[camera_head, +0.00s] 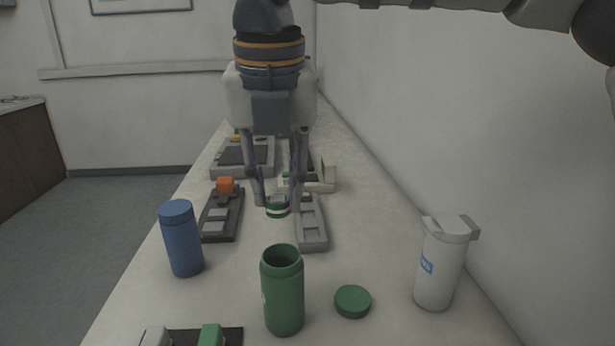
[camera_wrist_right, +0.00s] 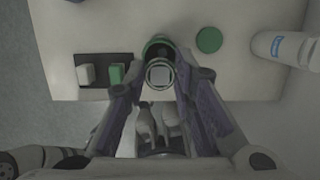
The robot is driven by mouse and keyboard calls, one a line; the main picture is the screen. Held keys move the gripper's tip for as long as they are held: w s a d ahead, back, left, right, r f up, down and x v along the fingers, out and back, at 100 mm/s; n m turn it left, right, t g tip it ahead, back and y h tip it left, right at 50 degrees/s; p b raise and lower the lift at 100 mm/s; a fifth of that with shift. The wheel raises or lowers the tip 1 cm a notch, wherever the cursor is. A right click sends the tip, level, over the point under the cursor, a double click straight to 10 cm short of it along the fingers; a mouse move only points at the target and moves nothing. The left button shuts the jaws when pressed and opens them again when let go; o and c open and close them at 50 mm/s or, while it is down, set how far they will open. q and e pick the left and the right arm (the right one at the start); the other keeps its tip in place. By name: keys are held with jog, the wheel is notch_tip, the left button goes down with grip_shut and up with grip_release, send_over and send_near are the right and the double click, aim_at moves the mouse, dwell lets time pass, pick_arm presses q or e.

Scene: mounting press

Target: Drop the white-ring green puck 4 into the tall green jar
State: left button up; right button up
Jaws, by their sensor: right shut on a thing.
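My right gripper (camera_head: 276,198) hangs over the table, shut on the white-ring green puck (camera_head: 277,209), which is green with a white band. The tall green jar (camera_head: 283,295) stands upright and open on the table, nearer the head camera than the puck. In the right wrist view the jar (camera_wrist_right: 155,41) is partly hidden behind the puck. The number on the puck is not readable. My left gripper is not in view.
A green lid (camera_head: 353,301) lies right of the jar. A blue jar (camera_head: 181,238) stands left, and a white jug (camera_head: 442,262) stands right. A dark tray (camera_head: 238,224) and a grey tray (camera_head: 311,240) lie behind. A wall borders the table on the right.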

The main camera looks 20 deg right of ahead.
jog(key=shift+s+x, duration=0.2)
jog(key=shift+x, duration=0.65)
jog(key=shift+s+x, duration=0.15)
jog(key=shift+x, duration=0.75)
jog(key=shift+s+x, duration=0.2)
jog(key=shift+x, duration=0.65)
jog(key=shift+f, duration=0.1)
jog(key=o, duration=1)
jog(key=shift+w+v, duration=0.2)
jog(key=shift+v, duration=0.8)
jog(key=shift+w+v, duration=0.2)
jog(key=shift+v, duration=0.8)
jog(key=shift+w+v, duration=0.2)
jog(key=shift+v, duration=0.75)
jog(key=shift+d, duration=0.1)
